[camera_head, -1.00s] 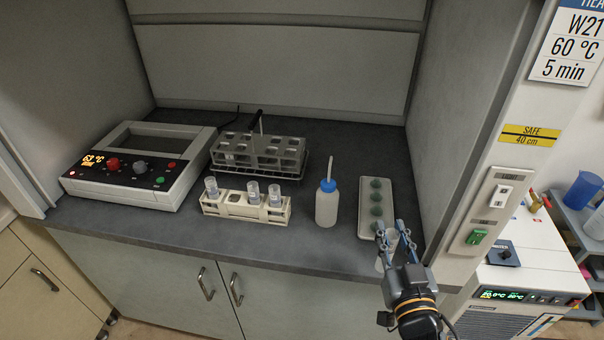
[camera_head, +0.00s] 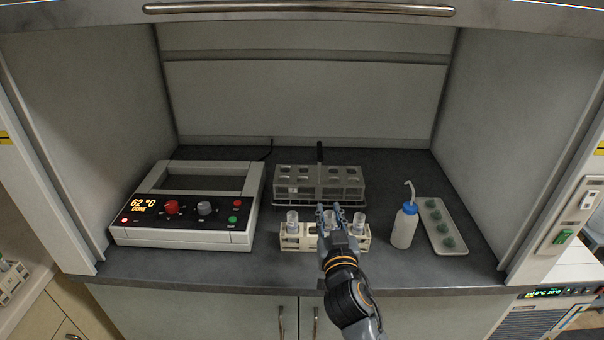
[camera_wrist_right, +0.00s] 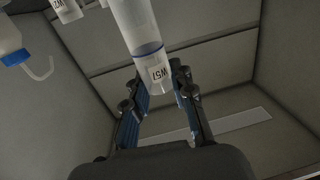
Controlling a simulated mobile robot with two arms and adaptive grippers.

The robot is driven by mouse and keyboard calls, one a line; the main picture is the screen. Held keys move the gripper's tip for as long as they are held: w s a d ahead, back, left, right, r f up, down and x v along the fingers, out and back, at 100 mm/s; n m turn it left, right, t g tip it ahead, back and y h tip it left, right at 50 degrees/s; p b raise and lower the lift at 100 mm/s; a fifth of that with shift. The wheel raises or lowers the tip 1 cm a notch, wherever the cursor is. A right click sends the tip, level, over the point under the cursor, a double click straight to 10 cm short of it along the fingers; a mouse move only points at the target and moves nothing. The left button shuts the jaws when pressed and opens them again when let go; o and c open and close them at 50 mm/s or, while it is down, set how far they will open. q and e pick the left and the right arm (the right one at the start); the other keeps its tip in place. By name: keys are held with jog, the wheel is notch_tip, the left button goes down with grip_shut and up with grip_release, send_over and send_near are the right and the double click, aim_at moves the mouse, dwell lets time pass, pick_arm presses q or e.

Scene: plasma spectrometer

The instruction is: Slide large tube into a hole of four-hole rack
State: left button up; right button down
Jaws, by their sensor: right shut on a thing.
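The four-hole rack (camera_head: 295,242) is cream coloured and stands near the front of the bench, in the middle of the head view. Tubes stand in its left end (camera_head: 292,219) and right end (camera_head: 358,222). My right gripper (camera_head: 329,210) is over the middle of the rack and hides part of it. It is shut on the large tube, which is clear with a label reading W57 and a blue ring, seen in the right wrist view (camera_wrist_right: 140,35). I cannot tell whether the held tube's lower end is inside a hole. My left gripper is not in view.
A larger grey rack (camera_head: 352,190) stands just behind. The heater block (camera_head: 190,238) is on the left. A blue-capped wash bottle (camera_head: 404,232) and a tray with green pieces (camera_head: 435,215) stand on the right. Some bench is clear between the heater and the rack.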

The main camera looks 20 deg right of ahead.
jog(key=w+r+m+h, duration=0.15)
jog(key=w+r, duration=0.25)
jog(key=w, duration=0.6)
pick_arm(q)
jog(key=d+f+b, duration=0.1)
jog(key=b, duration=0.1)
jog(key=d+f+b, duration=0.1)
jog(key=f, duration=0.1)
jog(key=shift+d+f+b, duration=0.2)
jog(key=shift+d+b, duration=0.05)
jog(key=shift+b, duration=0.15)
pick_arm(e)
jog(key=f, duration=0.5)
jog(key=shift+s+a+f, duration=0.1)
jog(key=shift+s, duration=0.15)
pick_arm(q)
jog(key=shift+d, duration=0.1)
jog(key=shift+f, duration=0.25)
pick_arm(e)
jog(key=shift+f, duration=0.1)
pick_arm(q)
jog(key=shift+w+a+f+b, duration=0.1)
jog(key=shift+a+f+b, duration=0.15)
jog(key=shift+b, duration=0.3)
pick_arm(e)
jog(key=shift+f, duration=0.1)
